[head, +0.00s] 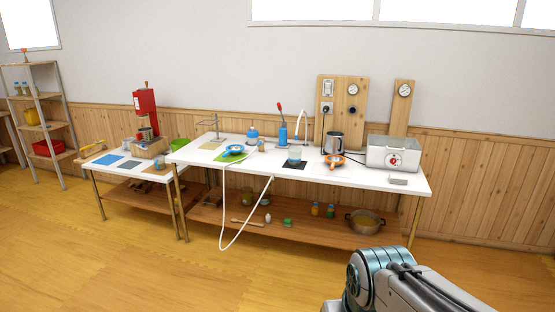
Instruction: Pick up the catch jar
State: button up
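A clear jar with bluish contents (294,155) stands upright on a dark mat (294,165) near the middle of the white table (350,176); it looks like the catch jar, but I cannot tell for sure. Small jars with coloured lids (315,209) stand on the shelf below. Part of my arm shows at the bottom right, well in front of the table. My gripper is not in view.
A kettle (333,142), an orange dish (334,161) and a white box with a dial (391,154) stand to the right. A blue dish (234,150) on green and a blue pump-like item with a red handle (283,135) are left. A white hose (245,246) hangs to the floor. The front floor is clear.

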aim_at(294, 154)
jog(key=z, duration=0.35)
jog(key=i, duration=1.6)
jog(key=u, duration=0.25)
jog(key=i, duration=1.65)
jog(key=u, duration=0.8)
jog(key=i, duration=0.5)
jog(key=u, duration=0.25)
